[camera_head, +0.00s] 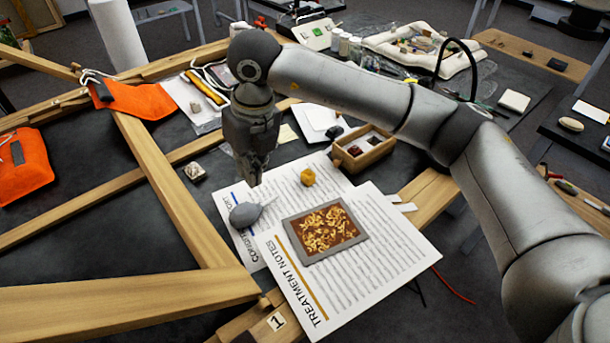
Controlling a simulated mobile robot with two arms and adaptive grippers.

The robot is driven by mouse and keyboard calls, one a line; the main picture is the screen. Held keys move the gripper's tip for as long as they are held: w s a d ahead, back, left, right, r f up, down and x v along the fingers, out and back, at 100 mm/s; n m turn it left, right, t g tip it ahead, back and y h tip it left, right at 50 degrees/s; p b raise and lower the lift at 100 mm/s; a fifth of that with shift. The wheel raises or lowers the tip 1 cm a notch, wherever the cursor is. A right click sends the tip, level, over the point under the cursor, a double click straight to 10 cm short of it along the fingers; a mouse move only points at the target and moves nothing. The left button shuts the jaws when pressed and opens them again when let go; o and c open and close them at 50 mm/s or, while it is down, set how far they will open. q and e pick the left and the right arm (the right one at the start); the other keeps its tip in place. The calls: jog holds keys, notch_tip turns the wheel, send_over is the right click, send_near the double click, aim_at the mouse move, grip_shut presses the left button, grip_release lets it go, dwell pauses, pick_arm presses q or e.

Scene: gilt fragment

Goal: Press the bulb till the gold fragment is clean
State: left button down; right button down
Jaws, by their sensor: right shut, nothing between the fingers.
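The gold fragment (327,230) is a patch of gold, ornate relief on a brown ground, lying in a flat grey frame (293,235) on the printed treatment notes sheet (385,262). Brown shows between the gold parts. The grey bulb (245,214) lies on the papers left of the fragment, with its thin nozzle pointing right and up. My right gripper (254,180) points down just above and behind the bulb, shut and empty. It appears apart from the bulb. My left gripper is not in view.
A yellow lump (308,177) sits on the paper behind the fragment. A wooden box (363,148) with dark pieces stands behind right. Wooden beams (165,185) cross the table at left, with orange bags (20,165). A small stone block (194,172) lies left of the gripper.

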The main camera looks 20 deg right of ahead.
aim_at(249, 206)
jog(key=n, duration=0.6)
jog(key=r+n+p, duration=0.1)
jog(key=n, duration=0.5)
jog(key=w+n+p, duration=0.1)
jog(key=n, duration=0.5)
jog(key=shift+d+r, duration=0.25)
jog(key=shift+r, duration=0.15)
jog(key=f+p, duration=0.1)
jog(key=f, duration=0.3)
jog(key=w+a+f+p, duration=0.1)
jog(key=f+p, duration=0.1)
jog(key=f, duration=0.3)
jog(key=w+f+p, duration=0.1)
jog(key=f+p, duration=0.1)
jog(key=f, duration=0.2)
jog(key=shift+a+f, duration=0.35)
